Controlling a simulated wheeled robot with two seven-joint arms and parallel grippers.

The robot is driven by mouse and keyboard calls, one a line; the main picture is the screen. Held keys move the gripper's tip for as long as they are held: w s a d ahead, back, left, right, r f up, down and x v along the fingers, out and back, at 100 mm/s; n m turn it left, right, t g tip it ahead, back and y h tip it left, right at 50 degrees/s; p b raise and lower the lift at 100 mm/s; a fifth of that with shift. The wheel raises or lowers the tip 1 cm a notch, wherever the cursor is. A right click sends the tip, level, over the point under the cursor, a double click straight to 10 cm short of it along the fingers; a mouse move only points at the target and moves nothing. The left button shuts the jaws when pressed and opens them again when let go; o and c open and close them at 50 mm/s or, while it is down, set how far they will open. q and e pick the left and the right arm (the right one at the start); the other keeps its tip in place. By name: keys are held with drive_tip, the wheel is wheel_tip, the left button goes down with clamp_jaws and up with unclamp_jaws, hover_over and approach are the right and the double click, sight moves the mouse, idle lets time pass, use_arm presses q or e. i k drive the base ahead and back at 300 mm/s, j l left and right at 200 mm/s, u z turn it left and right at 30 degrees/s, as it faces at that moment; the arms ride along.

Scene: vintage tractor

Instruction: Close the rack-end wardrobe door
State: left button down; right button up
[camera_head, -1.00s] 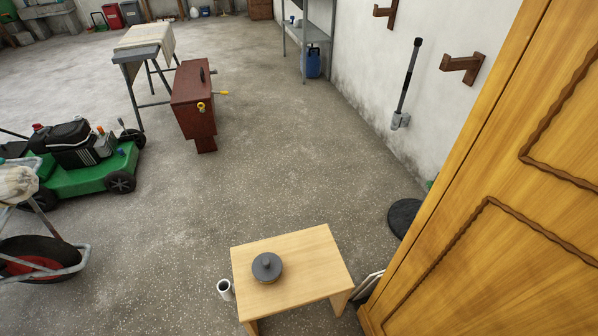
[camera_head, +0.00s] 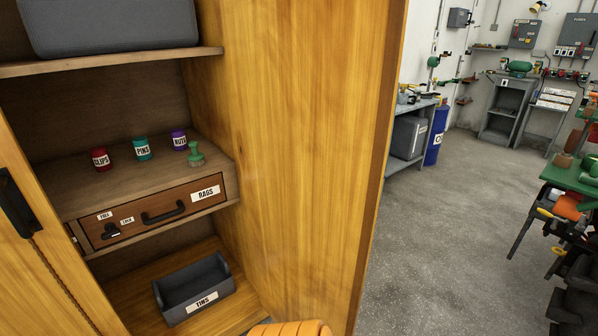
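The wooden wardrobe stands open in front of me, its inside showing at left. A broad yellow wooden panel (camera_head: 310,150) stands to the right of the shelves and juts toward me, like a door standing open; I cannot tell where the side wall ends and the door begins. Its dark edge (camera_head: 382,130) faces the room. No handle shows on it. Another door (camera_head: 40,250) with a black handle (camera_head: 14,203) is partly in view at the far left. Neither of my grippers is in view.
Inside are several small jars (camera_head: 142,148), a drawer (camera_head: 155,212) labelled RAGS and a grey TINS bin (camera_head: 194,288). An orange ribbed shape (camera_head: 290,328) is cut off at the bottom. Right of the panel, floor (camera_head: 450,235) is clear up to a green bench (camera_head: 575,175). A grey rack (camera_head: 405,140) stands beyond.

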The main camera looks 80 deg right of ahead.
sight(313, 84)
drive_tip(key=k+l+z, duration=0.35)
drive_tip(key=k+l, duration=0.15)
drive_tip(key=k+l+z, duration=0.3)
drive_tip(key=l, duration=0.3)
drive_tip(key=l+z, duration=0.15)
drive_tip(key=l, duration=0.2)
drive_tip(key=i+l+z, duration=0.15)
drive_tip(key=l, duration=0.2)
drive_tip(key=l+z, duration=0.15)
drive_tip(key=l, duration=0.2)
drive_tip(key=i, duration=0.05)
